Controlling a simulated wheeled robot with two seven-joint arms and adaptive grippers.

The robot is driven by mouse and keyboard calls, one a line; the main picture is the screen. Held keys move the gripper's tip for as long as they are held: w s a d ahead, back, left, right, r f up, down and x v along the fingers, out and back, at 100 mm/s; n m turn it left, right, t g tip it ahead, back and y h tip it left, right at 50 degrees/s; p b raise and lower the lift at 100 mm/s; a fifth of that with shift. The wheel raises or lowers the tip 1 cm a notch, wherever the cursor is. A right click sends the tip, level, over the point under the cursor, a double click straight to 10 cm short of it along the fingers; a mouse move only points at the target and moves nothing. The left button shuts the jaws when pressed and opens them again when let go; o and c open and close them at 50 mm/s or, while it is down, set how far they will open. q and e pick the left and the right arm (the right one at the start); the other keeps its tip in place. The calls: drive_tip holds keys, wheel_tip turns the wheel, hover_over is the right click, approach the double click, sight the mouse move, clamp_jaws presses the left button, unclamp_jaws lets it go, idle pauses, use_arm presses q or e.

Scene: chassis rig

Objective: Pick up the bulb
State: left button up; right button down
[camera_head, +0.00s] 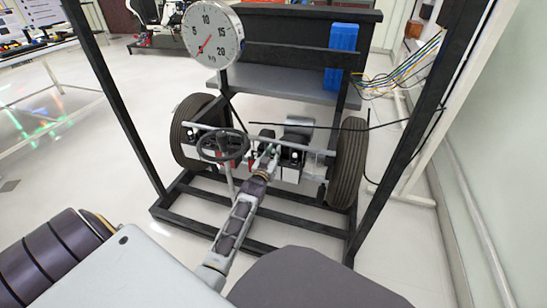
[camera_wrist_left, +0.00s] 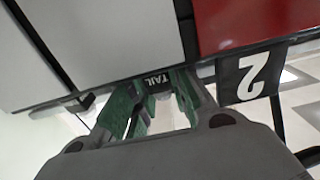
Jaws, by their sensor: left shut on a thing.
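In the head view my left arm reaches forward from the bottom, and its gripper (camera_head: 267,152) is at the middle of the chassis rig, between the two wheels. In the left wrist view the gripper (camera_wrist_left: 155,108) has green-padded fingers just below a black label reading TAIL (camera_wrist_left: 157,79), under the edge of a panel. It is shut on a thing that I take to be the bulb. The bulb itself is hidden or too small to make out in both views. My right gripper is not in view.
A steering wheel (camera_head: 222,145) stands just left of my gripper. Black frame posts rise on both sides, with a round dial (camera_head: 212,36) and a blue box (camera_head: 342,52) above. Loose wires (camera_head: 398,70) hang at right. A label "2" (camera_wrist_left: 252,76) sits close to the right finger.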

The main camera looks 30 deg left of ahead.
sight(273, 152)
use_arm(q)
drive_tip(key=shift+r, duration=0.1)
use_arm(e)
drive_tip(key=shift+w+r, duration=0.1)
